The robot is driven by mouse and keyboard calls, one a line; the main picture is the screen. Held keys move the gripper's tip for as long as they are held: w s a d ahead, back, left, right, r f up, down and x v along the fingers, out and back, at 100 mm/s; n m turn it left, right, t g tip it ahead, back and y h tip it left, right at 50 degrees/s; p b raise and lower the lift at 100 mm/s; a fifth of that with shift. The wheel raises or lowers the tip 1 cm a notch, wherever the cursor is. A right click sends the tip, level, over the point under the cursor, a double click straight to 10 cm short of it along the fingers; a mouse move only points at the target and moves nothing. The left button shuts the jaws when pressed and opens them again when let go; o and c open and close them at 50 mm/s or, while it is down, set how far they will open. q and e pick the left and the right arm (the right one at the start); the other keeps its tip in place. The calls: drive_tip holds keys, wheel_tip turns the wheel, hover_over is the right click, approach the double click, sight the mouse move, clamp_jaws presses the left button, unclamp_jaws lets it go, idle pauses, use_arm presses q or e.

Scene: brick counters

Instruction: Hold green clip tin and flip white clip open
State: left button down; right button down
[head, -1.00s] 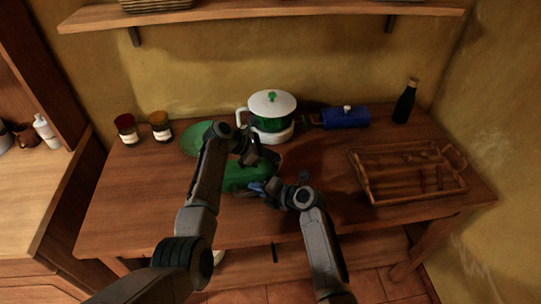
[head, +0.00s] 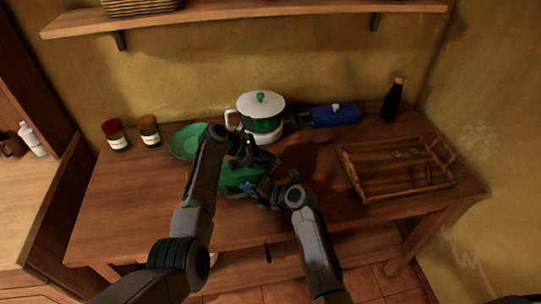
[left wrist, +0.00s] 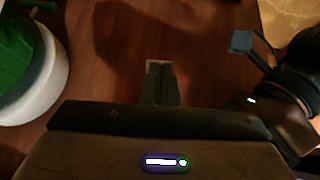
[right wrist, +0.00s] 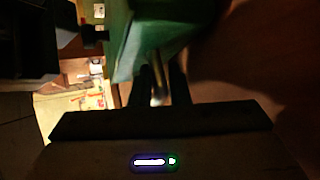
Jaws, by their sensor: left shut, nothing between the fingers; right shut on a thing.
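The green clip tin (head: 240,179) is near the front middle of the table in the head view, partly covered by my arms. Its green side (right wrist: 150,40) fills the upper middle of the right wrist view. My right gripper (head: 254,191) is shut on the tin at its near right side; a pale bar shows between the fingers (right wrist: 158,88). My left gripper (head: 272,162) is shut and empty, just beyond and right of the tin; its closed fingers (left wrist: 160,85) show over bare wood in the left wrist view. I cannot make out the white clip.
A wooden tray (head: 372,190) and dark bottle (head: 394,101) are at the right. Two jars (head: 149,131) stand at the left.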

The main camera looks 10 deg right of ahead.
drive_tip(key=shift+f, duration=0.15)
use_arm(q)
drive_tip(key=a+r, duration=0.8)
drive_tip(key=r, duration=0.3)
drive_tip(key=shift+s+a, duration=0.3)
drive_tip(key=shift+a, duration=0.05)
use_arm(e)
drive_tip(key=c, duration=1.3)
unclamp_jaws()
use_arm(q)
drive_tip(key=shift+s+a, duration=0.1)
use_arm(e)
drive_tip(key=shift+s, duration=0.1)
